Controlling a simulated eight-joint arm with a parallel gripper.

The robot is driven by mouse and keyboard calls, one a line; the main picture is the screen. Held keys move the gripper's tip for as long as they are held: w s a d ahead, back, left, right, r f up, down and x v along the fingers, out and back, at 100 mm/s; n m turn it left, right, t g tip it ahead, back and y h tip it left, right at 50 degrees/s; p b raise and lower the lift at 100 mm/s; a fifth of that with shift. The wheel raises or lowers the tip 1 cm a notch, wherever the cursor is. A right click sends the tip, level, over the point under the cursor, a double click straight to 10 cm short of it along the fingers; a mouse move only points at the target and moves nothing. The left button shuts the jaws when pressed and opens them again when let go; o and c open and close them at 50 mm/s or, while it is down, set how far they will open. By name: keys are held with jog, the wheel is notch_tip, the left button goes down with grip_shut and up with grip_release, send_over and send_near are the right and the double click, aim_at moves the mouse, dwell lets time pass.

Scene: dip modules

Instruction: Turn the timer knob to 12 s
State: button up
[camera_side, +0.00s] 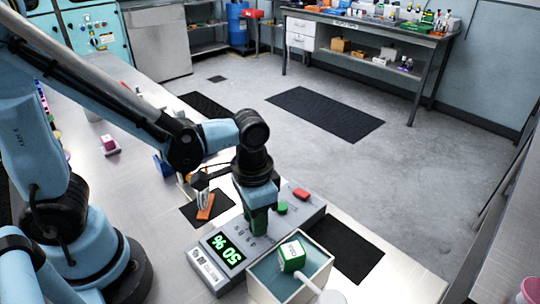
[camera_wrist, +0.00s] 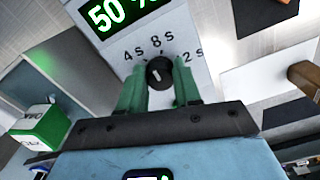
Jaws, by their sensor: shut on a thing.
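The timer knob (camera_wrist: 159,72) is a small dark round knob with a short white mark, on a light grey panel box (camera_side: 215,272). Labels 4 s, 8 s and a partly hidden 12 s are printed around it in the wrist view. The white mark looks near upright, roughly toward 8 s; I cannot tell exactly. My gripper (camera_wrist: 158,85) has its green fingers on both sides of the knob, shut on it. In the side view my gripper (camera_side: 258,222) reaches down onto the panel and hides the knob.
The panel display (camera_side: 228,250) reads 50 % in green. A green button (camera_side: 282,208) and a red button (camera_side: 301,194) are at its far end. Close beside the panel stands an open bath (camera_side: 262,273) with a green-and-white block (camera_side: 292,256). An orange clip-like thing (camera_side: 205,207) stands to the left.

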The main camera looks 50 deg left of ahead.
jog(key=m, duration=0.4)
jog(key=shift+a+m, duration=0.1)
jog(key=shift+m, duration=0.2)
jog(key=m, duration=0.4)
jog(key=shift+w+m, duration=0.1)
jog(key=shift+m, duration=0.2)
jog(key=m, duration=0.4)
jog(key=shift+w+m, duration=0.1)
jog(key=shift+m, duration=2.1)
jog(key=o, duration=1.1)
jog(key=shift+c, duration=0.2)
jog(key=shift+r, duration=0.1)
notch_tip(320, 180, up, 12)
